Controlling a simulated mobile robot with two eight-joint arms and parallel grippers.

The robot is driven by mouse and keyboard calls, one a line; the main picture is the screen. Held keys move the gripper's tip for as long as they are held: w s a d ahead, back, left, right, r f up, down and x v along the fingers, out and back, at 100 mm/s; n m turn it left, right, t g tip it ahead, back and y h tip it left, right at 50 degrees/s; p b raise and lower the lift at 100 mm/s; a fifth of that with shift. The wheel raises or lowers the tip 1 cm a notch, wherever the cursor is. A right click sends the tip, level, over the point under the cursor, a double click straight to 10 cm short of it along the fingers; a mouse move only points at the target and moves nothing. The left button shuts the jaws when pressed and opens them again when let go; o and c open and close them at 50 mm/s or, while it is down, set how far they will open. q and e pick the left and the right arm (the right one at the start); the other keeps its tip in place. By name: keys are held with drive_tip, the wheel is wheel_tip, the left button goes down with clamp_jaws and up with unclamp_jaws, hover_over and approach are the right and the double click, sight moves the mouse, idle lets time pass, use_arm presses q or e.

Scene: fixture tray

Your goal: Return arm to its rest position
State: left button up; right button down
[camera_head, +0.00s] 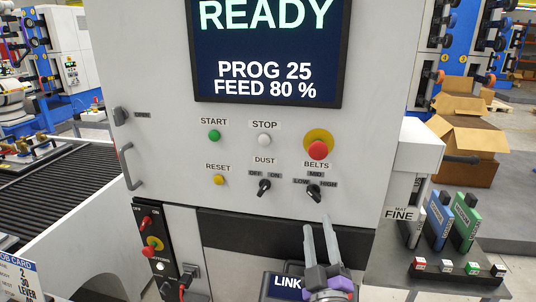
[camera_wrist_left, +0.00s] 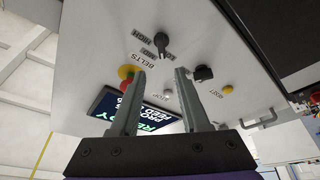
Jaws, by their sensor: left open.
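My left gripper (camera_head: 318,224) is low in the head view, right of centre, with grey fingers and purple parts at its base. It is in front of the white machine panel (camera_head: 230,165), just below the black BELTS knob (camera_head: 314,192) in the picture. Its two fingers are apart with nothing between them. In the left wrist view the gripper (camera_wrist_left: 160,71) points at the panel, which appears upside down. The BELTS knob (camera_wrist_left: 162,40) and the DUST knob (camera_wrist_left: 203,73) show beyond the fingertips, apart from them. My right gripper is out of view.
A screen (camera_head: 268,50) reads READY, PROG 25, FEED 80 %. A red mushroom button (camera_head: 318,150) stands out from the panel. At right are blue and green blocks (camera_head: 464,222) on a dark stand and cardboard boxes (camera_head: 465,140). A roller conveyor (camera_head: 60,190) is at left.

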use_arm(q)
drive_tip(key=s+a+f+m+g+h, duration=0.2)
drive_tip(key=a+f+m+g, duration=0.3)
drive_tip(key=a+f, duration=0.3)
drive_tip(key=s+a+f+m+g+h, duration=0.2)
drive_tip(key=a+f+m+g, duration=0.25)
drive_tip(key=a+f, duration=0.4)
drive_tip(key=s+a+f+n+g+y+p, duration=0.1)
drive_tip(key=s+a+f+g+y, duration=0.4)
drive_tip(key=s+a+f, duration=0.6)
drive_tip(key=s+a+g, duration=0.1)
drive_tip(key=s+a, duration=0.2)
drive_tip(key=a, duration=0.1)
drive_tip(key=shift+f, duration=0.2)
drive_tip(key=shift+w, duration=0.1)
idle(0.4)
